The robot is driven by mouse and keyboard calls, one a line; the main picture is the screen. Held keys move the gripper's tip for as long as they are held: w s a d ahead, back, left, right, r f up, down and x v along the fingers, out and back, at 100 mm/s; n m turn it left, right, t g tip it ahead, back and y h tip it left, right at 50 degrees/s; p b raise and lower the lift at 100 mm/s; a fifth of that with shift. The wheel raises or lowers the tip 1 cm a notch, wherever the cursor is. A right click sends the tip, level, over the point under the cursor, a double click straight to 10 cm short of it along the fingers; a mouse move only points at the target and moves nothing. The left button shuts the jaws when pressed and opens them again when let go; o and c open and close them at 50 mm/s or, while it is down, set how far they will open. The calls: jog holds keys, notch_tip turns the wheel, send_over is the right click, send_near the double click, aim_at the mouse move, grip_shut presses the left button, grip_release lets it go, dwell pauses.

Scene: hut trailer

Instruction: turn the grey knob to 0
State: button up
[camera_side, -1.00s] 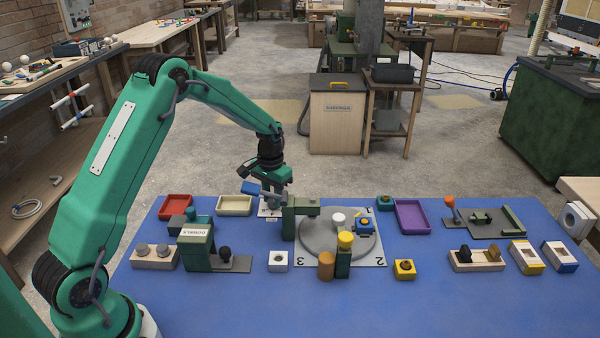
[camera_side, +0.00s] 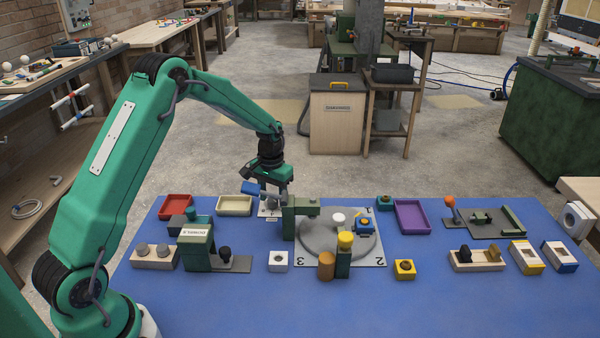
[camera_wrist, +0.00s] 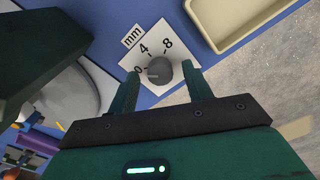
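The grey knob (camera_wrist: 159,69) sits on a white dial plate (camera_wrist: 190,43) marked 0, 4, 8, with an "mm" label beside it. A pale mark on the knob appears to point left, toward the 0. My gripper (camera_wrist: 160,72) is open, with one finger on each side of the knob and a visible gap to both. In the side view my gripper (camera_side: 269,200) is low over the dial plate (camera_side: 266,213) at the back of the blue table. The knob is hidden there.
A cream tray (camera_side: 234,205) lies just left of the plate. A green clamp block (camera_side: 300,217) and a grey turntable (camera_side: 325,248) stand close on the right. A green press (camera_side: 196,247) is at front left. The table's back edge is just behind the plate.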

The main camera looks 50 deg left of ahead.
aim_at(272, 199)
jog(key=shift+r, duration=0.1)
jog(key=shift+r, duration=3.8)
jog(key=shift+m, duration=0.3)
jog(key=m, duration=1.1)
jog(key=shift+s+f+m, duration=0.1)
jog(key=shift+f+m, duration=0.05)
jog(key=shift+m, duration=0.15)
jog(key=shift+f, duration=0.1)
jog(key=shift+f, duration=3.8)
